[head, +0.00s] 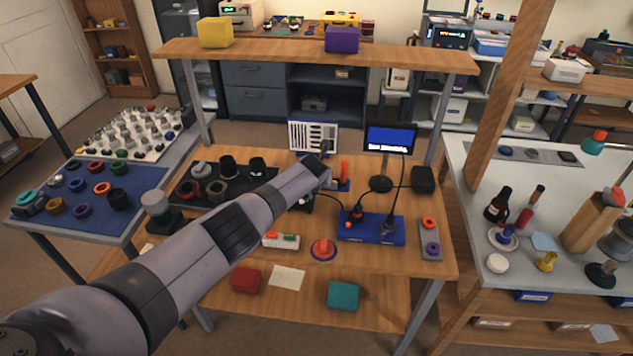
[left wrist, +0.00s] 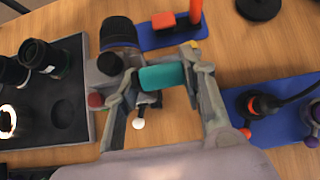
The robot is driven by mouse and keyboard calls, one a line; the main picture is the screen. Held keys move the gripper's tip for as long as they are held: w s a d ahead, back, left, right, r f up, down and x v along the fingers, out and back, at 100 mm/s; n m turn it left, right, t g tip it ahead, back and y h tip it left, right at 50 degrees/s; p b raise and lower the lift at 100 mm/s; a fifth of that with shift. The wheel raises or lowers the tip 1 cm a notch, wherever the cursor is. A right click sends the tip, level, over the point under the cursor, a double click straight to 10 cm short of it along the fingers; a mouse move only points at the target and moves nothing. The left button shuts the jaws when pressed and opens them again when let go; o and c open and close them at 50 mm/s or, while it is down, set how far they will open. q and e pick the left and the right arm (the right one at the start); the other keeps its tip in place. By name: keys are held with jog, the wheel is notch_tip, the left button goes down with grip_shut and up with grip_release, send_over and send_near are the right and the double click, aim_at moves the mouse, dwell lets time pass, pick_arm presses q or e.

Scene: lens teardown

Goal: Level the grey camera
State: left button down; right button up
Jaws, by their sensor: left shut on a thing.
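My left gripper (left wrist: 163,76) is shut on a teal cylinder (left wrist: 163,78), which lies crosswise between its fingertips. A dark lens barrel with a blue ring (left wrist: 119,32) and a dark grey knob-like part (left wrist: 109,64) show beside the left finger; these may belong to the grey camera, but its body is mostly hidden. A small white ball on a stem (left wrist: 138,124) shows below the cylinder, between the fingers. I cannot tell how far the camera tilts. In the head view my left arm covers most of this spot. My right gripper is not in view.
A blue stand with an orange block and red post (left wrist: 177,31) is just beyond the gripper. A dark lens tray (left wrist: 75,118) lies left. A blue cable box (head: 371,229) stands right, near a small monitor (head: 391,138).

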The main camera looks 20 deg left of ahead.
pick_arm(q)
jog(key=shift+w+d+r, duration=0.4)
jog(key=shift+r, duration=0.15)
jog(key=c, duration=1.5)
grip_release()
jog(key=shift+o, duration=1.4)
jog(key=shift+w+f, duration=0.1)
jog(key=shift+o, duration=0.3)
jog(key=shift+f, duration=0.15)
jog(key=shift+s+a+f, duration=0.1)
jog(key=shift+s+a, duration=0.05)
jog(key=shift+s, duration=0.05)
jog(key=shift+s, duration=0.1)
jog(key=v, duration=1.2)
